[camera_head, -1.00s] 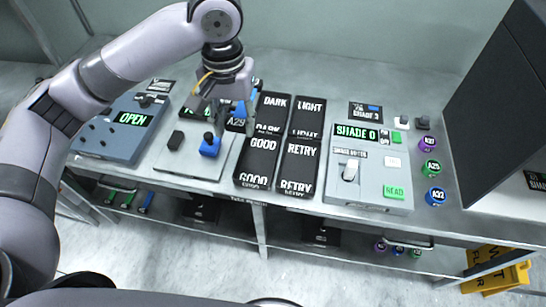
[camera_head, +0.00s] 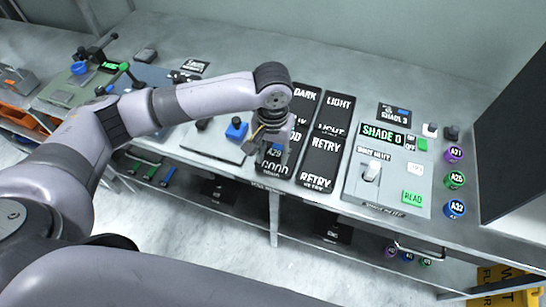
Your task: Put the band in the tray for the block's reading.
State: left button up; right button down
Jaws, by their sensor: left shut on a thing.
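My left gripper (camera_head: 268,140) is over the GOOD tray (camera_head: 263,174) and is shut on a dark piece labelled A29 (camera_head: 275,152), which I take as the band. The gripper hides part of the band and the tray's upper part. I cannot tell whether the band touches the tray. The black DARK tray (camera_head: 307,96), LIGHT tray (camera_head: 338,115) and RETRY tray (camera_head: 321,160) are beside and behind it. The grey shade meter (camera_head: 388,185) shows SHADE 0 on its display (camera_head: 384,136). My right gripper is not in view.
A plate with a blue knob (camera_head: 237,128) lies left of the trays. Spools A21 (camera_head: 453,155), A25 (camera_head: 454,180) and A32 (camera_head: 455,208) stand right of the meter. A large dark panel (camera_head: 515,130) rises at the right. A shelf runs below the bench.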

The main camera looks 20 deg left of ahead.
pick_arm(q)
jog(key=shift+f, duration=1.4)
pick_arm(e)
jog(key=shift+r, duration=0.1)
pick_arm(q)
jog(key=shift+f, duration=0.2)
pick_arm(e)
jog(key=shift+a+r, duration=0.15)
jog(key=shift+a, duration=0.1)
pick_arm(q)
jog(key=shift+f, duration=0.15)
jog(key=shift+s+f+p, duration=0.15)
jog(key=shift+f+p, duration=0.05)
jog(key=shift+p, duration=0.1)
jog(key=o, duration=1.2)
jog(key=shift+f, duration=0.2)
jog(key=shift+r, duration=0.1)
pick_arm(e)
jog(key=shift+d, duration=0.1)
